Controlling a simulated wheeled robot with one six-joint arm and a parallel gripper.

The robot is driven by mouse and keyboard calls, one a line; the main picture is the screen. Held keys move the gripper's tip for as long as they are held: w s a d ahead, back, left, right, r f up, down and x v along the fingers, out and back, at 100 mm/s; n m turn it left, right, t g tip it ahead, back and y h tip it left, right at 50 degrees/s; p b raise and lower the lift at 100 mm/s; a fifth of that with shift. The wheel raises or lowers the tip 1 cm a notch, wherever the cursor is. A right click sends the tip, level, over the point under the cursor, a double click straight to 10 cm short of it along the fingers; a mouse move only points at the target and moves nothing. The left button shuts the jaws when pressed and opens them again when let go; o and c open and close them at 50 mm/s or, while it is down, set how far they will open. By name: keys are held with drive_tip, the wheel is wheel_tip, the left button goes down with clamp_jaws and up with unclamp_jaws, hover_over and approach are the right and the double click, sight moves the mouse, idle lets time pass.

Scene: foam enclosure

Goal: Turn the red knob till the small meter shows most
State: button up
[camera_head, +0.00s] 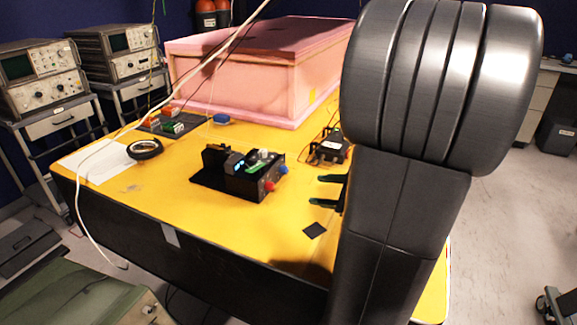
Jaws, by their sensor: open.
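The red knob (270,186) is on the front face of a small black device (257,180) on the yellow table. A blue knob (283,170) is just to its right. A small lit blue display (240,165), which may be the small meter, shows on the left part of the device; its reading is too small to make out. My gripper (319,191) is open, with two dark green-tipped fingers pointing left toward the device. It is to the right of the red knob, apart from it. The rest of my gripper is hidden behind my arm.
A pink foam box (248,75) stands at the back of the yellow table (195,225). Another black device (329,148) with wires is behind my gripper. A black ring (145,149) and a white sheet (95,166) lie at left. A dark square (315,230) lies in front.

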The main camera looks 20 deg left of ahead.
sight(273, 187)
drive_tip(key=r+m+p, duration=0.1)
drive_tip(key=p, duration=0.4)
drive_tip(key=shift+w+d+g, duration=0.1)
drive_tip(key=shift+g, duration=0.3)
drive_tip(key=shift+f, duration=0.1)
drive_tip(key=p+x, duration=0.1)
drive_tip(key=x, duration=1.3)
drive_tip(key=shift+c, duration=0.2)
clamp_jaws()
drive_tip(key=shift+f+b, duration=0.1)
drive_tip(key=shift+b, duration=0.2)
